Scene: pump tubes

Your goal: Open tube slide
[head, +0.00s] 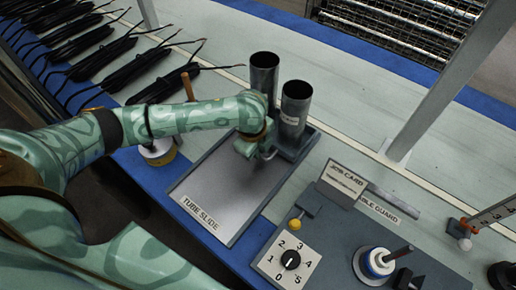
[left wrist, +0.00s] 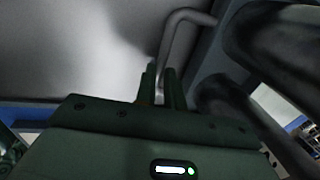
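The tube slide (head: 215,203) is a grey tray with a raised rim and a label on its front edge. Two dark upright tubes (head: 296,103) (head: 264,74) stand at its far end. My left gripper (head: 262,152) is low at the far part of the tray, in front of the tubes. In the left wrist view its two fingers (left wrist: 161,88) are close together, with a bent grey handle (left wrist: 185,17) running down between their tips. The fingers look shut on the handle; the contact is partly hidden. My right gripper is not in view.
A dial panel (head: 287,262), a job card (head: 345,180) and a spool (head: 375,263) are to the right. A yellow-and-white round item (head: 158,153) stands left of the tray, under my arm. Black cable bundles (head: 105,58) lie at upper left. A grey post (head: 440,85) rises at the right.

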